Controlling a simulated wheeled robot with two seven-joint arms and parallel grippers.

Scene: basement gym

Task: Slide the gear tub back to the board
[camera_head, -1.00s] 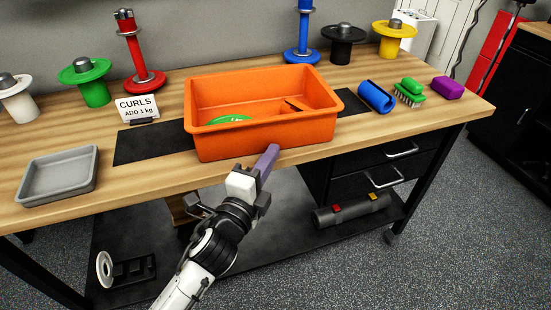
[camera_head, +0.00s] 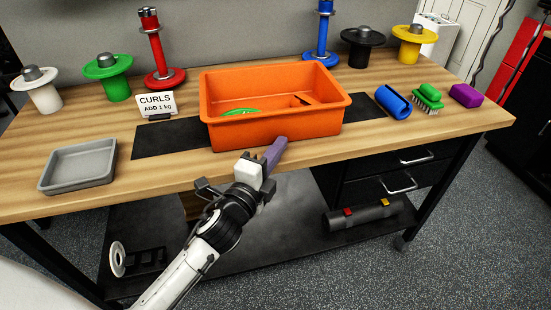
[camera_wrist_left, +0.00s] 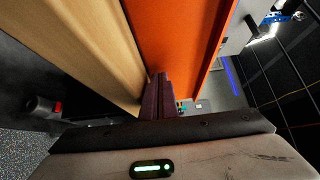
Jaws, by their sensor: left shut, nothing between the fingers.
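The orange gear tub (camera_head: 275,128) stands upright on the wooden workbench, across a black mat (camera_head: 170,138). It holds a green piece (camera_head: 240,112); its front wall hides most of the inside. My left gripper (camera_head: 277,150) is shut and empty, its purple fingers at the lower front wall of the tub. In the left wrist view the fingers (camera_wrist_left: 160,92) reach to the orange wall (camera_wrist_left: 180,40) and appear to touch it. I cannot tell which thing is the board. My right gripper is not in view.
A grey tray (camera_head: 78,166) and a CURLS sign (camera_head: 157,105) are left of the tub. Red (camera_head: 160,60) and blue (camera_head: 321,40) posts stand behind it. A blue roll (camera_head: 393,102), green brush (camera_head: 429,96) and purple block (camera_head: 466,95) lie right.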

